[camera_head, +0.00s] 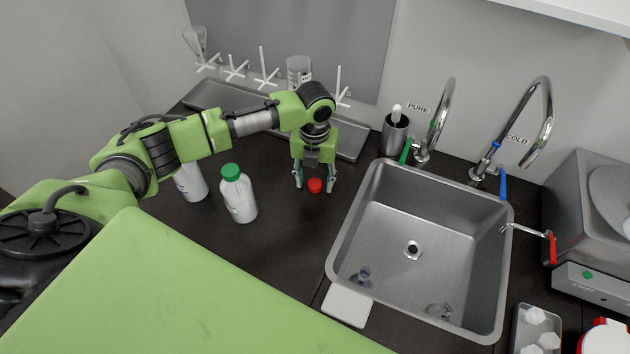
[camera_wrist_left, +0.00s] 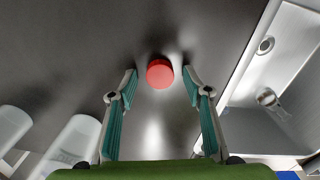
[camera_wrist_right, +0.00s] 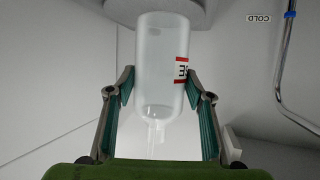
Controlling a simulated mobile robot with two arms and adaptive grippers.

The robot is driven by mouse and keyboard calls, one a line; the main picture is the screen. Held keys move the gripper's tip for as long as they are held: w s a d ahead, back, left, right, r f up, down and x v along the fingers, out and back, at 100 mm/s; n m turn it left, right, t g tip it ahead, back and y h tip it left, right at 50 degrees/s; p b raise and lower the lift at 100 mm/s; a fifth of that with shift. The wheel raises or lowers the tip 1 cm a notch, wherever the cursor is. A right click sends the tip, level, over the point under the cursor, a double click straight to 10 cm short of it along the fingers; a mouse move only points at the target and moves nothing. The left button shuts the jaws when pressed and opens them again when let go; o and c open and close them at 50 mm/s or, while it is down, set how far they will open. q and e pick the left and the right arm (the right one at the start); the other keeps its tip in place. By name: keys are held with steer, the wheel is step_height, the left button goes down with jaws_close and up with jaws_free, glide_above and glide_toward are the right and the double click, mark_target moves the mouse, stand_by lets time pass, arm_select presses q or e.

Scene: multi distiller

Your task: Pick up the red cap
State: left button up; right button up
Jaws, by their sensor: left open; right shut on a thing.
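The red cap (camera_head: 315,185) lies on the dark counter left of the sink. My left gripper (camera_head: 314,186) points down over it with its fingers open on either side. In the left wrist view the red cap (camera_wrist_left: 159,73) sits between and just beyond the open fingertips (camera_wrist_left: 160,80), not gripped. In the right wrist view my right gripper (camera_wrist_right: 160,82) is shut on a clear bottle (camera_wrist_right: 160,65) with a red-edged label and its narrow neck toward the gripper's base. The right gripper is not seen in the head view.
A white bottle with a green cap (camera_head: 238,194) and another white bottle (camera_head: 190,182) stand left of the cap. The sink (camera_head: 345,240) is to the right. Counter around the cap is clear.

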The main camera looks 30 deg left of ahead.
arm_select(q)
steer(key=shift+f, duration=0.15)
arm_select(e)
steer(key=shift+r, duration=0.1)
arm_select(q)
steer(key=shift+c, duration=0.3)
steer(key=c, duration=0.7)
